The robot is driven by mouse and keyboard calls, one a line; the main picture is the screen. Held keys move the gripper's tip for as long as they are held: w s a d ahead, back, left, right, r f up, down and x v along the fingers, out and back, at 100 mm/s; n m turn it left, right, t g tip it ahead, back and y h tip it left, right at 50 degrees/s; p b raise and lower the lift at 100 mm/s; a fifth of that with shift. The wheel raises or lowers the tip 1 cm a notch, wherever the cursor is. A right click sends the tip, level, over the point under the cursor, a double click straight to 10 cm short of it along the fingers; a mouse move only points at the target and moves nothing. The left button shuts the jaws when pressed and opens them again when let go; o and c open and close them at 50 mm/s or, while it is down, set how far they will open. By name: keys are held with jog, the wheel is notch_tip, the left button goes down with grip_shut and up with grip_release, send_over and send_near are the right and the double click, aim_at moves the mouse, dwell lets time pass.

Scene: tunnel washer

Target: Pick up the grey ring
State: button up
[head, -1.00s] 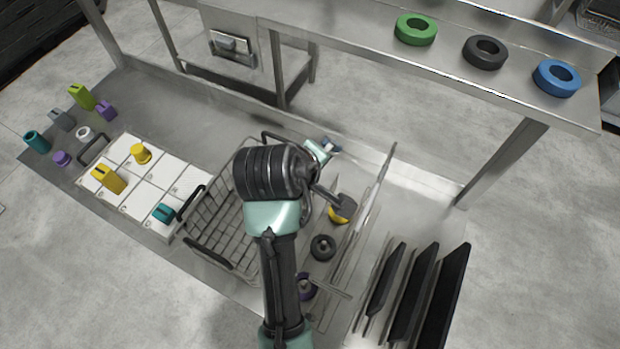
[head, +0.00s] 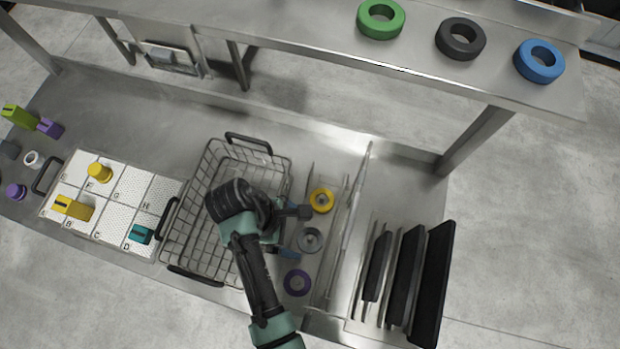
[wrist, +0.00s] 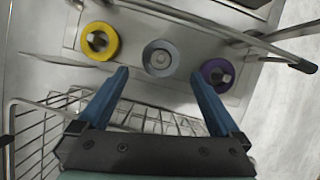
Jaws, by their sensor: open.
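The grey ring (head: 310,240) lies in a narrow strip to the right of the wire basket, between a yellow ring (head: 321,200) and a purple ring (head: 297,282). In the wrist view the grey ring (wrist: 161,58) sits ahead of my gripper (wrist: 158,76), roughly centred between the fingertips and beyond them. The yellow ring (wrist: 99,41) is on its left and the purple ring (wrist: 217,75) on its right. My gripper's blue fingers are spread wide with nothing between them. In the head view my arm hides most of the gripper.
The wire basket (head: 190,235) is directly left of the rings. Thin upright metal dividers (head: 347,235) stand close on their right, then black upright plates (head: 405,275). A white lettered board (head: 112,215) lies left. Green (head: 381,19), black (head: 460,39) and blue (head: 539,61) rings rest on the shelf.

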aim_at(305, 240)
jog(key=x, duration=0.5)
jog(key=shift+f, duration=0.1)
jog(key=c, duration=1.3)
jog(key=shift+o, duration=0.2)
notch_tip(305, 240, up, 18)
jog(key=p, duration=0.4)
jog(key=shift+p, duration=0.35)
